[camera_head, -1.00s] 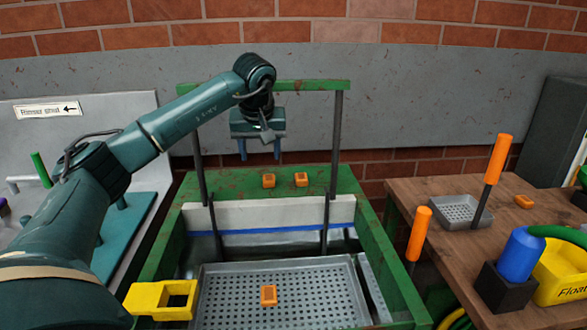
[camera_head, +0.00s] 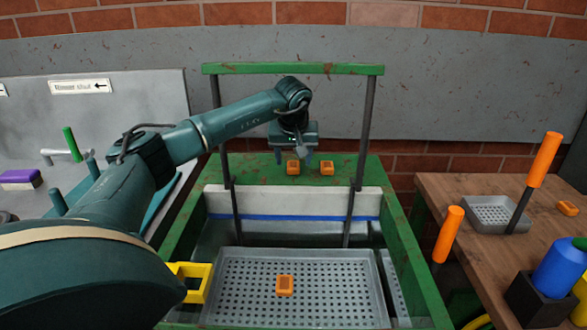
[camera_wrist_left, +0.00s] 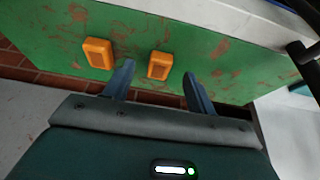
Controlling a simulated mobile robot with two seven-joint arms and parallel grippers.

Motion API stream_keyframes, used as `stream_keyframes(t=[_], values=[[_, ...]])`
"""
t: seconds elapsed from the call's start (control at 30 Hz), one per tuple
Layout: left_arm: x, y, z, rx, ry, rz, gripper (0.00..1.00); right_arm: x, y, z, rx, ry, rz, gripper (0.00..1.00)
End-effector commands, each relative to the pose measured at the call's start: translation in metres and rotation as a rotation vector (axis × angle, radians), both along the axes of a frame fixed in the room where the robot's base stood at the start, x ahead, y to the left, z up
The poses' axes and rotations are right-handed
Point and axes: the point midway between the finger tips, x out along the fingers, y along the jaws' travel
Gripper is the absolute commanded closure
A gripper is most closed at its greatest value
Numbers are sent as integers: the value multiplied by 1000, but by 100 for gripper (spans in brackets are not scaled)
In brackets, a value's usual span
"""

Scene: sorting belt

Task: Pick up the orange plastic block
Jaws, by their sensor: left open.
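Two orange plastic blocks sit side by side on the green platform at the back, a left one (camera_head: 293,168) and a right one (camera_head: 327,168) in the head view. A third orange block (camera_head: 285,286) lies in the perforated grey tray (camera_head: 228,262). My left gripper (camera_head: 293,158) is open, its fingers pointing down just above the left back block. In the left wrist view, one block (camera_wrist_left: 159,65) shows between the spread fingers (camera_wrist_left: 158,72), and another block (camera_wrist_left: 99,53) lies outside them. Neither is gripped. My right gripper is not in view.
A green frame (camera_head: 290,69) with dark posts spans the belt around my left arm. A yellow holder (camera_head: 190,284) is beside the tray. On the right, a wooden table (camera_head: 440,187) holds a small grey tray (camera_head: 500,213), another orange block (camera_head: 567,208) and a blue bottle (camera_head: 560,268).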

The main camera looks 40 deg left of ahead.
Motion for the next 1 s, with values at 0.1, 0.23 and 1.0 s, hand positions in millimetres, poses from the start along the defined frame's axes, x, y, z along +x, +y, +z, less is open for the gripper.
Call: stream_keyframes(t=[0.1,0.23,1.0], values=[[5,6,-18,-1,3,0,44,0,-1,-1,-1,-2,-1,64],[8,9,-28,-1,1,0,44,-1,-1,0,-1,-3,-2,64],[8,9,-29,0,0,0,86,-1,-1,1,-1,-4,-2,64]])
